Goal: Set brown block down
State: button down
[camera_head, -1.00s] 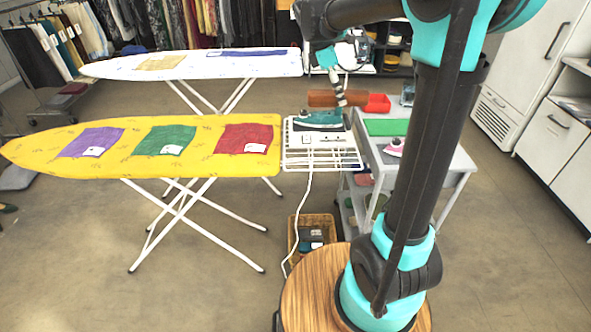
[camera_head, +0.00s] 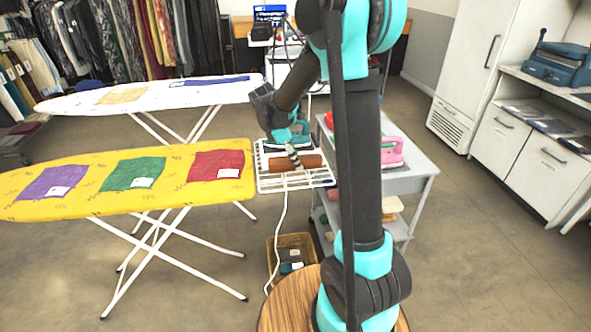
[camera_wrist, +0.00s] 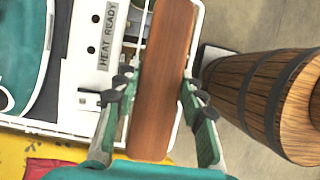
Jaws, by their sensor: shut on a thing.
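The brown block (camera_head: 296,162) is a long reddish-brown bar over the white wire rack (camera_head: 262,184) at the end of the yellow ironing board. My gripper (camera_head: 294,158) is shut on its middle from above. In the wrist view the block (camera_wrist: 163,75) runs lengthwise between the two fingers of my gripper (camera_wrist: 158,98). I cannot tell whether its underside touches the rack wires. The teal iron (camera_wrist: 28,50) lies on the left beside a plate marked HEAT READY (camera_wrist: 100,38); in the head view my gripper partly hides it.
The yellow ironing board (camera_head: 95,166) with purple, green and red cloths is left of the rack. A grey cart (camera_head: 418,165) with a pink iron (camera_head: 392,150) stands on the right.

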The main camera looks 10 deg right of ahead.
jog(key=shift+f, duration=2.15)
jog(key=c, duration=0.9)
grip_release()
jog(key=shift+f, duration=0.1)
jog(key=v, duration=1.2)
jog(key=shift+s+d, duration=0.15)
jog(key=shift+s, duration=0.05)
jog(key=s+d+f+m+t+y, duration=0.1)
jog(key=s+d+f+m, duration=0.1)
jog(key=s+m, duration=0.4)
jog(key=s+d+f+m+t+y, duration=0.1)
jog(key=s+d+f+m+y, duration=0.1)
jog(key=s+f+m, duration=0.3)
jog(key=s+d+f+m+t+y, duration=0.1)
jog(key=s+d+f+m+t, duration=0.1)
jog(key=s+d+f+m, duration=0.2)
jog(key=shift+s+d+m, duration=0.1)
jog(key=shift+s+m, duration=0.65)
jog(key=shift+s, duration=1.1)
jog(key=shift+s+d+m, duration=0.1)
jog(key=shift+s+m, duration=0.65)
jog(key=shift+s, duration=1.05)
